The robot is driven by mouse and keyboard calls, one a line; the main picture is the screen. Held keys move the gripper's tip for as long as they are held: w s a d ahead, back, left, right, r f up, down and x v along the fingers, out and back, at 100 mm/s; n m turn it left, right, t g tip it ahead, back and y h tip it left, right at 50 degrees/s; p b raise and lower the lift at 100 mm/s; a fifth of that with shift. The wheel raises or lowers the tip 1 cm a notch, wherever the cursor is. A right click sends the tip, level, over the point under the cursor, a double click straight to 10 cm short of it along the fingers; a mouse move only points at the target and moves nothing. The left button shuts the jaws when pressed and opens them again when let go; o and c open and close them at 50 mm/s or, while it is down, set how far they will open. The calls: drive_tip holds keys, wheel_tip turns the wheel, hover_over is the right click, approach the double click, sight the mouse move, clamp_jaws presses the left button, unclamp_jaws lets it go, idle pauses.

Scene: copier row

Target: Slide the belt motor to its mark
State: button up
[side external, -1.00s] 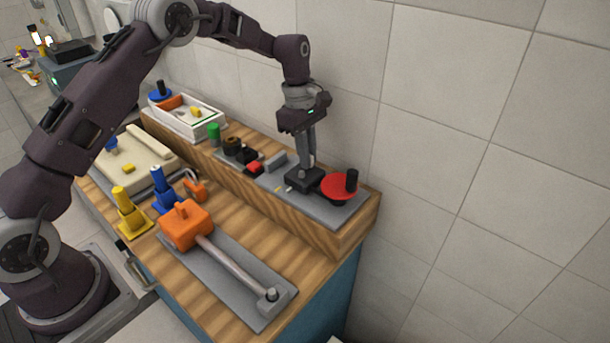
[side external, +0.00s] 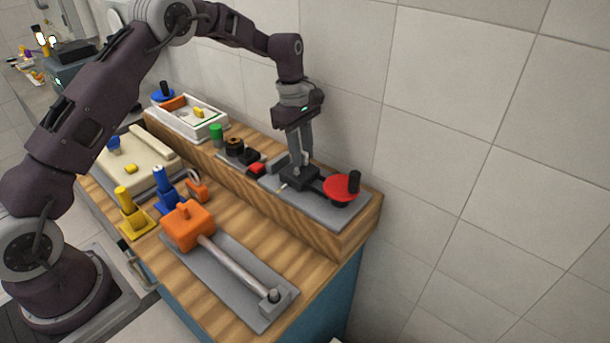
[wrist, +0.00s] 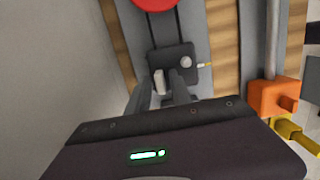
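The belt motor (side external: 299,178) is a black block on a grey plate (side external: 333,213) on the raised wooden shelf. In the wrist view the motor (wrist: 184,67) shows a round grey knob. A dark belt (wrist: 164,28) joins it to a red pulley (side external: 341,187). A short white pointer sticks out of the motor's side, and its end appears close to or level with a small yellow mark (wrist: 208,65). My gripper (side external: 300,166) is down at the motor, its fingers close together and apparently shut on it. The exact contact is partly hidden by the fingers.
An orange block (side external: 187,224) with a long grey bar lies on the lower bench. Yellow (side external: 130,218) and blue (side external: 165,193) stands are beside it. A green cylinder (side external: 216,133) and a white tray (side external: 186,118) are farther along the shelf. The tiled wall is close behind.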

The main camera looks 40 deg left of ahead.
sight(305, 153)
drive_tip(key=shift+d+r, duration=0.1)
drive_tip(key=shift+r, duration=2.35)
drive_tip(key=shift+s+r, duration=0.1)
drive_tip(key=shift+r, duration=0.05)
drive_tip(key=s+d+r+m+t, duration=0.2)
drive_tip(key=s+r+m, duration=0.5)
drive_tip(key=s+r, duration=0.7)
drive_tip(key=s+m+t+y, duration=0.1)
drive_tip(key=s+m+t, duration=0.2)
drive_tip(key=s+m, duration=0.8)
drive_tip(key=s, duration=1.1)
drive_tip(key=shift+s+d+t+y, duration=0.2)
drive_tip(key=shift+s+t+y, duration=0.05)
drive_tip(key=shift+t+y, duration=0.05)
